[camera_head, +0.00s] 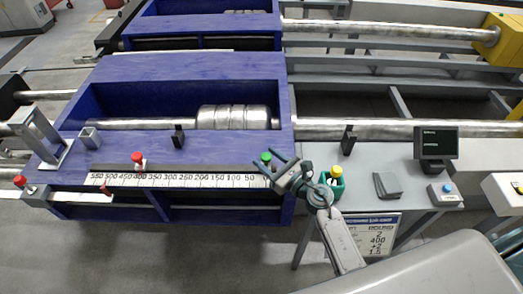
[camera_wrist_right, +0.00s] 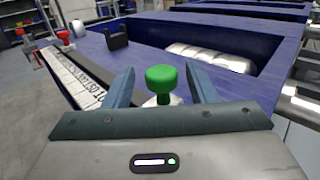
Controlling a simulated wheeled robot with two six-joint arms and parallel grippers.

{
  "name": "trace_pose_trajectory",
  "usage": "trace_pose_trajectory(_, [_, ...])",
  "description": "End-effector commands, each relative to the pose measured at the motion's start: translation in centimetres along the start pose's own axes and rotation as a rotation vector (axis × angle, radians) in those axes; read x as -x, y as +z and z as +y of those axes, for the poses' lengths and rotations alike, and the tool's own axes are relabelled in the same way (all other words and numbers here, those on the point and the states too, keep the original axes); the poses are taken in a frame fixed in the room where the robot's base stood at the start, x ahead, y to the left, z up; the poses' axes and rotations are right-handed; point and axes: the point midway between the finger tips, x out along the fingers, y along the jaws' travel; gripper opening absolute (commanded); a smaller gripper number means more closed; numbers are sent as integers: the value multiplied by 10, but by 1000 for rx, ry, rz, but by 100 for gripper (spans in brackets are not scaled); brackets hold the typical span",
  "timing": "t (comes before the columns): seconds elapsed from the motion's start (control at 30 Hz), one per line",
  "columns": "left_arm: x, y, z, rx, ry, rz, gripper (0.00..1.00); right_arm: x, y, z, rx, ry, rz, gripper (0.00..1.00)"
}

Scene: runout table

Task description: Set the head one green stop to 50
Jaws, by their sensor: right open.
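The green stop (camera_head: 266,157) has a round green knob on a pale post and stands near the right, low end of the white number scale (camera_head: 180,181), to the right of the 50 mark. My right gripper (camera_head: 276,168) is open at the stop. In the right wrist view, the green knob (camera_wrist_right: 161,78) stands upright between the two spread blue-grey fingers of my right gripper (camera_wrist_right: 159,88), with a gap on each side. The stop's foot is hidden behind the gripper body. My left gripper is not in view.
A red-knobbed stop (camera_head: 137,158) stands farther left along the scale. Black uprights (camera_head: 179,136) (camera_head: 348,140) stand behind the scale and to the right. A green cup (camera_head: 333,187) with a yellow knob is close beside my right wrist. A small screen (camera_head: 436,142) stands at right.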

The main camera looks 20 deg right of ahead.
Motion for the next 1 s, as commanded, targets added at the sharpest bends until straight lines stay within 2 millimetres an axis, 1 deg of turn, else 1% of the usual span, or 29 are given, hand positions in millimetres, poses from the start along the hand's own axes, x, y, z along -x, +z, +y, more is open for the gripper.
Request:
trace_pose_trajectory(0.03, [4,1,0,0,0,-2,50,-9,3,0,-3,0,-2,51])
trace_pose_trajectory(0.2, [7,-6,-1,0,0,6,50,-24,1,0,-1,0,-1,51])
trace_pose_trajectory(0.4, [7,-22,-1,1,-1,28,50,-28,0,0,-1,0,0,51])
trace_pose_trajectory(0.5, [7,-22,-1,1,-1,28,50,-28,0,0,-1,0,0,51])
trace_pose_trajectory(0.53, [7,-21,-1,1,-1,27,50,-28,0,0,-1,0,0,49])
trace_pose_trajectory(0.67, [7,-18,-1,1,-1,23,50,-28,0,0,-1,0,0,24])
trace_pose_trajectory(0.7, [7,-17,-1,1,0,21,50,-28,0,0,-1,0,0,16])
trace_pose_trajectory(0.77, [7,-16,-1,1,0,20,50,-28,0,0,-1,0,0,4])
trace_pose_trajectory(0.8, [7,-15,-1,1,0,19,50,-28,0,0,-1,0,0,0])
trace_pose_trajectory(0.93, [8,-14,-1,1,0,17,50,-30,0,2,-2,0,-1,0])
trace_pose_trajectory(1.0, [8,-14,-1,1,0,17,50,-35,0,7,-3,-1,-2,0])
